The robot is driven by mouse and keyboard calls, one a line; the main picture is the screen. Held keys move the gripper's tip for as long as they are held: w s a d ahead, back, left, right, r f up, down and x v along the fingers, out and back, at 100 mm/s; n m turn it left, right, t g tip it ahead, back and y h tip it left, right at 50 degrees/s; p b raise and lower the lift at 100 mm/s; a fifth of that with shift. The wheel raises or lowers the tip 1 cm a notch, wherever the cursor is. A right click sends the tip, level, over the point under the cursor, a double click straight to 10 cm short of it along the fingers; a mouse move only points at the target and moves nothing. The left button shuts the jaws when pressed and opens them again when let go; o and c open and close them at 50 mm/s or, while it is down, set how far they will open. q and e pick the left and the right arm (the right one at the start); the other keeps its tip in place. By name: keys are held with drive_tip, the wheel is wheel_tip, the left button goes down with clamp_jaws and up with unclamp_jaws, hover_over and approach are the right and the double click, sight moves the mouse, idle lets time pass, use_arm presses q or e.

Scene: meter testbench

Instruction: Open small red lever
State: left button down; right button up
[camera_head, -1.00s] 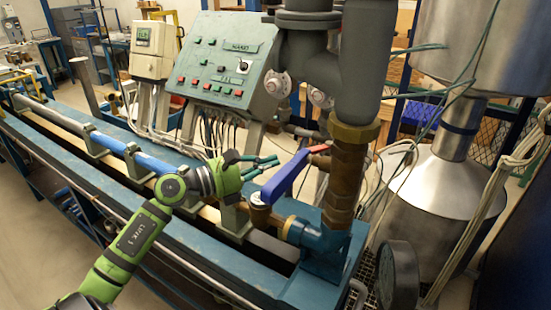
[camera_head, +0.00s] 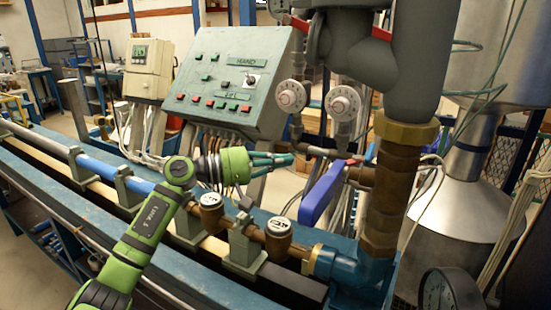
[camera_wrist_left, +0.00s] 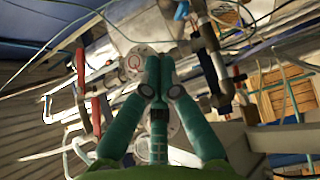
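My left gripper (camera_head: 288,160) is in the middle of the head view, its green fingers drawn together with nothing seen between them. In the left wrist view the fingertips (camera_wrist_left: 158,62) meet at the centre. The gripper is left of the large blue lever (camera_head: 322,192) and apart from it. A small red handle (camera_head: 356,160) shows partly behind the blue lever, by the brass pipe. Two more red levers show near the top, a left one (camera_head: 300,23) and a right one (camera_head: 381,34). In the left wrist view red handles show at left (camera_wrist_left: 81,75) and right (camera_wrist_left: 238,78). My right gripper is not in view.
Two round dial gauges (camera_head: 291,96) (camera_head: 343,103) stand behind the gripper. A control panel (camera_head: 230,80) is behind on the left. A thick grey pipe with a brass fitting (camera_head: 400,170) stands at right. Brass meters (camera_head: 278,238) sit on the bench below the gripper.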

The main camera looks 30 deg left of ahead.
use_arm(q)
drive_tip(key=w+d+p, duration=0.2)
drive_tip(key=d+p, duration=0.3)
drive_tip(key=d, duration=0.3)
drive_tip(key=shift+w+p, duration=0.15)
drive_tip(key=shift+p, duration=0.25)
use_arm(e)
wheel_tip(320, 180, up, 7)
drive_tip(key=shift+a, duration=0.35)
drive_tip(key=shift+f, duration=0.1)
use_arm(q)
drive_tip(key=shift+d+t, duration=0.2)
drive_tip(key=shift+t, duration=0.1)
drive_tip(key=shift+s+n+y, duration=0.2)
drive_tip(key=shift+n+y, duration=0.1)
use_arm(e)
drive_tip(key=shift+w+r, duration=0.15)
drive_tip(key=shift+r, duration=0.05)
